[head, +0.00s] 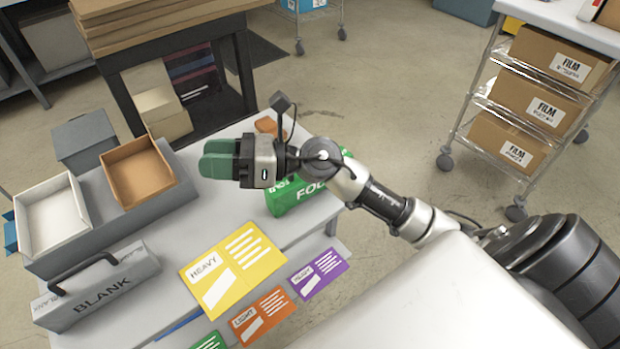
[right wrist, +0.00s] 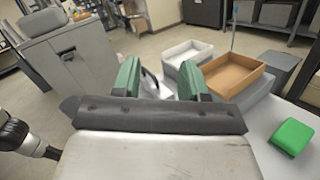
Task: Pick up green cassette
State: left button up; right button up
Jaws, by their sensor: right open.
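The green cassette (head: 290,197), with white lettering that starts "FO", stands on the grey table beneath my right forearm in the head view. My wrist and arm hide part of its top and right end. My right gripper (head: 205,160) has green fingers and is held above the table, to the left of and beyond the cassette. In the right wrist view its fingers (right wrist: 160,80) are apart with nothing between them. The cassette cannot be made out there. My left gripper is in neither view.
A grey BLANK cassette (head: 97,285) with a handle stands front left. White (head: 52,212) and orange (head: 138,172) trays sit behind it. Yellow (head: 232,268), purple and orange cards lie at the table front. A small green block (right wrist: 292,137) lies right in the wrist view.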

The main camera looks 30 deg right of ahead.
jog(key=w+d+f+n+g+h, duration=0.3)
jog(key=d+f+n+g+h, duration=0.2)
jog(key=d+f+n+h, duration=0.3)
jog(key=d+r+n+g+h, duration=0.1)
jog(key=d+n+g+h, duration=0.1)
jog(key=d+h, duration=1)
jog(key=d+f+y, duration=0.1)
jog(key=w+f, duration=0.1)
jog(key=f, duration=0.1)
jog(key=d+f+y+p, duration=0.1)
jog(key=shift+w+d+f+y, duration=0.15)
jog(key=shift+w+d+y, duration=0.15)
jog(key=shift+w+d, duration=0.1)
jog(key=f, duration=0.1)
jog(key=f+p, duration=0.1)
jog(key=f, duration=0.1)
jog(key=f+p, duration=0.1)
jog(key=shift+w+a+f, duration=0.2)
jog(key=shift+a+f, duration=0.1)
jog(key=shift+a, duration=0.05)
jog(key=shift+w+f, duration=0.15)
jog(key=shift+f, duration=0.4)
grip_shut()
jog(key=shift+r, duration=0.1)
